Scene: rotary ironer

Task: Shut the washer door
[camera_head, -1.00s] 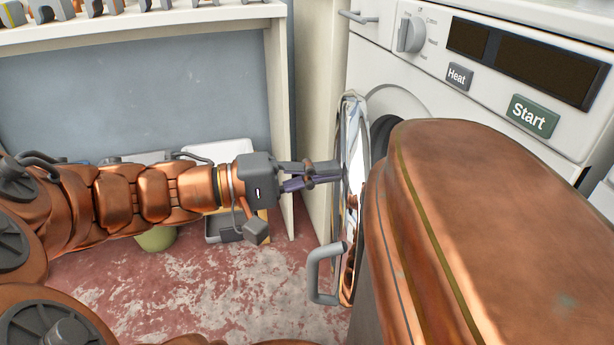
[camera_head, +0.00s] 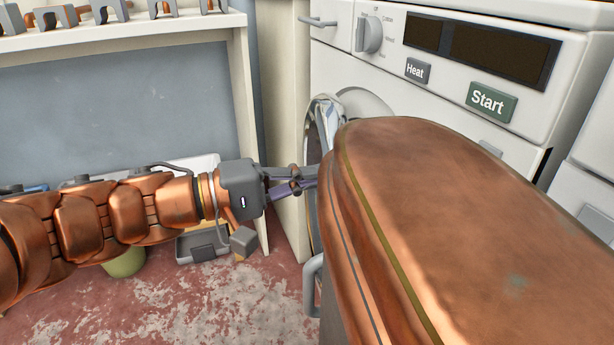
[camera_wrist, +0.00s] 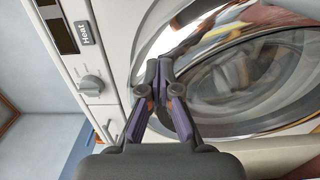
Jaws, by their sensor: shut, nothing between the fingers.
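The white washer (camera_head: 400,70) stands at the right in the head view, with a knob, a dark display and Heat and Start labels. Its round chrome-rimmed door (camera_head: 316,150) stands open, seen nearly edge-on, with a grey handle (camera_head: 314,283) low on it. My copper body hides much of the door and opening. My gripper (camera_head: 312,178) is shut and empty, its fingertips at the outer left side of the door. In the wrist view the fingertips (camera_wrist: 160,65) overlap the door's chrome rim (camera_wrist: 215,45) and glass (camera_wrist: 255,85); I cannot tell whether they touch.
A white shelf (camera_head: 120,35) with several grey and copper parts stands at the upper left. Below it are a grey tray (camera_head: 200,247) and a green container (camera_head: 126,262). Worn red floor (camera_head: 220,305) is clear in front. A cream panel (camera_head: 285,110) stands beside the washer.

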